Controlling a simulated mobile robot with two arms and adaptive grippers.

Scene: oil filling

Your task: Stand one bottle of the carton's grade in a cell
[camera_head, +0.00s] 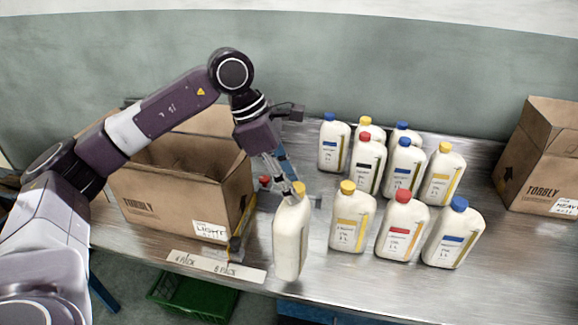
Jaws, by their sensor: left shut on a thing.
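My left gripper (287,190) is shut on a white bottle with a yellow cap (290,240), upright close to the bench's front edge. Whether its base touches the bench I cannot tell. To the right stand several white bottles: yellow-capped ones (350,225), red-capped ones (401,230) and blue-capped ones (453,238). My right gripper is not in view.
A second brown carton (537,165), label partly cut off and starting with HEAV, stands at the right edge. A strip marked 4 PACK and 6 PACK (215,266) lies along the front edge. A green crate (190,297) is below. The bench's front right is clear.

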